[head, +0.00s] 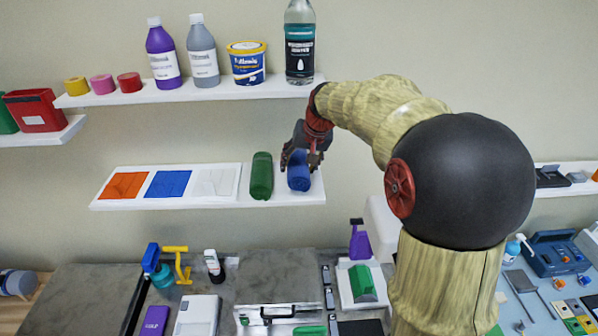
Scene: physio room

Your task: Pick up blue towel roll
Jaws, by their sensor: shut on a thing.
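The blue towel roll (299,172) stands upright near the right end of the lower white shelf (160,203). My gripper (301,160) reaches in from the upper right and is shut on the roll, with its fingers around the roll's upper part. The roll's base appears to be on or very close to the shelf; I cannot tell whether it touches. The upper right part of the roll is partly hidden by the fingers.
A green roll (261,176) stands close to the left of the blue one. Flat orange (123,186), blue (167,184) and white pieces lie farther left. The upper shelf (180,93) holds bottles, a tub (246,64) and tape rolls. A cluttered counter (275,270) lies below.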

